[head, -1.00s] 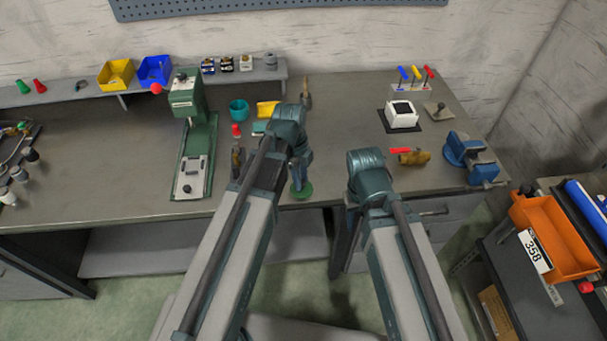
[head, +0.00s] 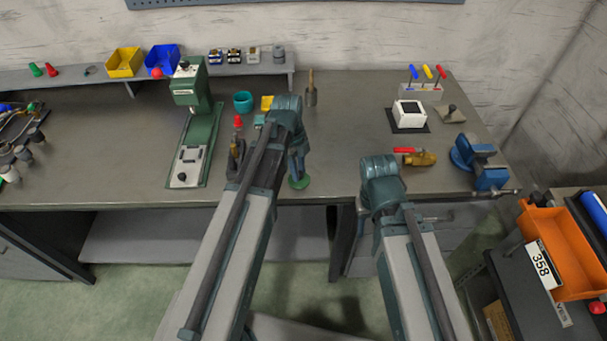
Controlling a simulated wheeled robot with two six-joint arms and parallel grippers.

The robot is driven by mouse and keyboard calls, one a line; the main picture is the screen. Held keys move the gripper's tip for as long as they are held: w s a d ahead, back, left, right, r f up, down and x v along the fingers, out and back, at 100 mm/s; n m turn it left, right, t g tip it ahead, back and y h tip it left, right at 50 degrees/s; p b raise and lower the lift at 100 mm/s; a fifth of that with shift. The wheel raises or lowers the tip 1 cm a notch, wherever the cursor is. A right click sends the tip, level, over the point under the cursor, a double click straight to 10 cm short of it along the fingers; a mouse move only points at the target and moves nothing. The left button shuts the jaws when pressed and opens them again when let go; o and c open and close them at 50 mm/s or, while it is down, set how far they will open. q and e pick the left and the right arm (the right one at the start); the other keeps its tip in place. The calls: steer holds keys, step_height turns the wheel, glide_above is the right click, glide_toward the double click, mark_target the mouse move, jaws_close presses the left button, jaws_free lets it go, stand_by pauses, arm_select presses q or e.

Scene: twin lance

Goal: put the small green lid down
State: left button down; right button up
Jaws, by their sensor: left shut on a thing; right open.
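The small green lid (head: 299,183) is a flat disc at the lower end of my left gripper (head: 299,174), near the front edge of the workbench (head: 130,185). My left gripper points down and is shut on the lid. I cannot tell whether the lid touches the bench top or hangs just above it. My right gripper (head: 368,208) is open and empty at the bench's front edge, to the right of the lid, its fingers mostly hidden by my own wrist.
A green press (head: 196,140) stands left of my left arm. A teal cup (head: 243,102), a yellow thing (head: 267,102) and a red-topped thing (head: 238,121) are behind. A red-handled brass thing (head: 420,158) and blue vise (head: 474,158) are right.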

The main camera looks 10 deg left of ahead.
arm_select(q)
steer(key=shift+a+r, duration=0.1)
steer(key=shift+a, duration=0.15)
steer(key=c, duration=0.6)
jaws_free()
steer(key=shift+d, duration=0.1)
steer(key=shift+c, duration=0.2)
step_height(320, 180, up, 12)
steer(key=a+p, duration=0.1)
steer(key=p, duration=1.1)
steer(key=s+d+n+y, duration=0.2)
steer(key=s+d+n, duration=0.9)
steer(key=s+n, duration=0.3)
steer(key=shift+s+d+n+y, duration=0.2)
steer(key=shift+d+n+y, duration=0.15)
steer(key=shift+n, duration=1.55)
